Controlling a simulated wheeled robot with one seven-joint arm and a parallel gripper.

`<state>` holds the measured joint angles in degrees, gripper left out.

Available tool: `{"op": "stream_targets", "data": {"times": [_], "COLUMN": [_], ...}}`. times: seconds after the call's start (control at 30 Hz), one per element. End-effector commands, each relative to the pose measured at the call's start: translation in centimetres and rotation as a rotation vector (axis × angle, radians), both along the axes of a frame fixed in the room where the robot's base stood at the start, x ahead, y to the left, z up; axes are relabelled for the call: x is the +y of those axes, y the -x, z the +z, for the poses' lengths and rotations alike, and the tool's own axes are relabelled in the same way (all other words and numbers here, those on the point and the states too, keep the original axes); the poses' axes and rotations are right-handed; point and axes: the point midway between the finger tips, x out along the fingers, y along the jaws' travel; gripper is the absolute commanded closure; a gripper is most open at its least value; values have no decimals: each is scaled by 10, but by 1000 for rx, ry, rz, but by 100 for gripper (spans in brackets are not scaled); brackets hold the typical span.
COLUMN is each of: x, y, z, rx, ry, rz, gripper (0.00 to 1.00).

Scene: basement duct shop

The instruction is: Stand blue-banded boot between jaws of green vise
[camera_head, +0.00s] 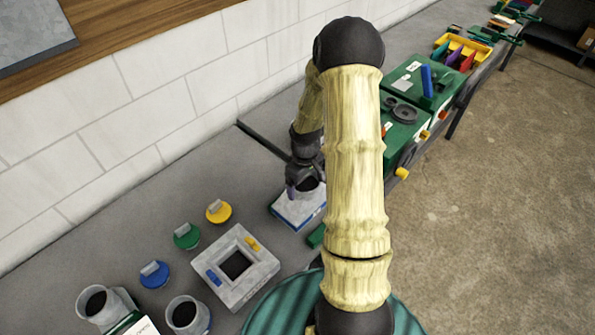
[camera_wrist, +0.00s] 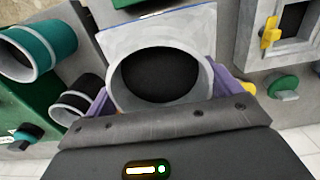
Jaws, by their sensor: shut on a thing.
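The blue-banded boot (camera_head: 297,210) has a pale square flange with a blue edge and a round grey collar. In the wrist view its collar (camera_wrist: 204,82) opens toward the camera. My gripper (camera_head: 304,187) is shut on the boot, its purple fingers (camera_wrist: 165,92) on both sides of the collar. The boot is at or close above the bench; I cannot tell whether it touches. A green piece (camera_head: 317,236), partly behind my arm, may be part of the green vise; its jaws are not clearly seen.
A grey square frame (camera_head: 262,278) with blue and yellow clips lies left of the boot, near blue, green and yellow lidded discs (camera_head: 187,236). Green machines (camera_head: 410,85) line the bench beyond.

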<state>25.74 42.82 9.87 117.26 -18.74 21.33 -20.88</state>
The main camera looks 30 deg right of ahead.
Motion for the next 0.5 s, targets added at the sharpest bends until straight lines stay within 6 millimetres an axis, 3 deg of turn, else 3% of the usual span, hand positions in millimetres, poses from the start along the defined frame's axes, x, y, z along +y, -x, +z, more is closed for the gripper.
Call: {"op": "stream_targets", "data": {"times": [0.5], "x": [1], "y": [-1], "z": [-3], "rx": [0], "ry": [0], "rz": [3], "gripper": [59]}}
